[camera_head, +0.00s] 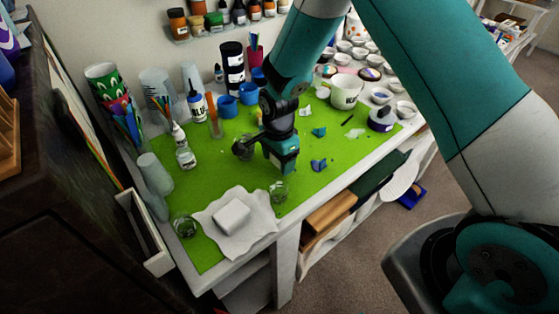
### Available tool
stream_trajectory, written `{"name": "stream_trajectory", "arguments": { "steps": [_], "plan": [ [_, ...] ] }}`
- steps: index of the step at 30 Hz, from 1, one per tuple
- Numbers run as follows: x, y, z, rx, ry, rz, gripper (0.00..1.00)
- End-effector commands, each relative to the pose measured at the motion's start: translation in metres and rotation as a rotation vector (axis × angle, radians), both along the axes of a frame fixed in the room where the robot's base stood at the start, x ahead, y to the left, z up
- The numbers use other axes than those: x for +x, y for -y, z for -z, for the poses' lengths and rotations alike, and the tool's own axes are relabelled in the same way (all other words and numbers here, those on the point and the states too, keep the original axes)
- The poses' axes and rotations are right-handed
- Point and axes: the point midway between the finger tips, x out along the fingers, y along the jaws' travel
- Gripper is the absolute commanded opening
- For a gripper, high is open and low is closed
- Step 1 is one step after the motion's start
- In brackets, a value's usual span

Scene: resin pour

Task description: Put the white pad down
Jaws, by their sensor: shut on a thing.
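A white block (231,216), which may be the white pad, lies on a crumpled white sheet (257,222) at the front left of the green mat (213,256). My gripper (246,147) is low over the middle of the mat, behind and apart from the white block. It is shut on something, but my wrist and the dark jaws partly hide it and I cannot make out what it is. No white pad shows clearly between the jaws.
One small clear cup (279,190) stands right of the sheet, another (185,227) left of it. Bottles (185,155) and blue cups (227,106) stand behind. A white mug (346,91) and several bowls fill the back right.

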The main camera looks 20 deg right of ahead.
Motion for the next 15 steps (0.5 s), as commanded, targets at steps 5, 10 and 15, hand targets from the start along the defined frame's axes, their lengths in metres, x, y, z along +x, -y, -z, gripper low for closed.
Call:
{"name": "stream_trajectory", "arguments": {
  "steps": [5, 10, 15],
  "plan": [
    [0.0, 0.0, 0.017, 0.0, 0.0, 0.0, 0.3],
    [0.0, 0.0, 0.017, 0.001, 0.002, 0.0, 0.3],
    [0.0, 0.0, 0.021, 0.0, 0.001, 0.0, 0.3]
  ]
}}
